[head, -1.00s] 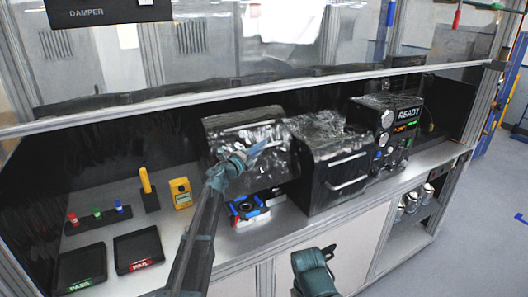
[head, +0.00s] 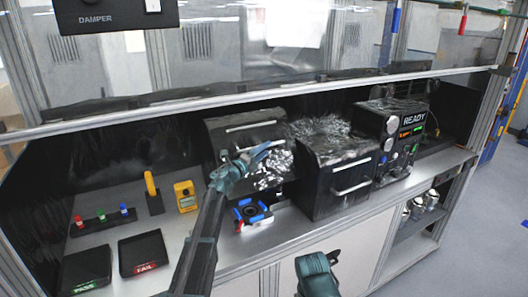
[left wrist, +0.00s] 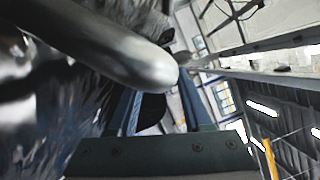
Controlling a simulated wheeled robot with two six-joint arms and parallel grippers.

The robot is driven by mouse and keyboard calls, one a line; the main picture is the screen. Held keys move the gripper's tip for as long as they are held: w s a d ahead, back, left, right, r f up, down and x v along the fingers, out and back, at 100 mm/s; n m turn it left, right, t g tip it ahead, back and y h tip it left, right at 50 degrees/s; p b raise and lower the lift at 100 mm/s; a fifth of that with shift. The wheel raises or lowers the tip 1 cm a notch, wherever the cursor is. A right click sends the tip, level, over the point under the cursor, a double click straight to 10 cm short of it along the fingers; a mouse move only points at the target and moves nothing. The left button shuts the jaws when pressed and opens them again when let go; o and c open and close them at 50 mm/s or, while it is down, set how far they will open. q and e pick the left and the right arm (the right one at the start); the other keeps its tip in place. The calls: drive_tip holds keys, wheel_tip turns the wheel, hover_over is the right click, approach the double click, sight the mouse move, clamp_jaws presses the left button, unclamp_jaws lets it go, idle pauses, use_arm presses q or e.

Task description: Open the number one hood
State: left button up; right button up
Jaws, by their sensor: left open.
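The number one hood (head: 221,137) is a dark box with a pale bar handle (head: 250,126) across its upper front. It stands on the bench left of a second dark hood (head: 325,185) with its own bar handle. My left gripper (head: 262,154) is open and empty in front of the number one hood, a little below its handle in the picture. In the left wrist view a large grey bar (left wrist: 110,45) crosses close before the fingers (left wrist: 158,108); contact cannot be told. My right gripper (head: 334,257) is low in front of the bench, and its jaws are unclear.
A blue and red fixture (head: 250,212) sits below the number one hood. A READY panel unit (head: 392,130) stands at right. PASS (head: 86,270) and FAIL (head: 143,252) trays, a yellow meter (head: 185,196) and a peg rack (head: 102,220) are at left. A rail (head: 300,90) runs above.

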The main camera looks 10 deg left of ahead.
use_arm(q)
drive_tip(key=b+v, duration=0.1)
drive_tip(key=v, duration=1.2)
drive_tip(key=shift+s+a+f+b, duration=0.15)
drive_tip(key=shift+s+a+b, duration=0.15)
drive_tip(key=shift+b, duration=0.1)
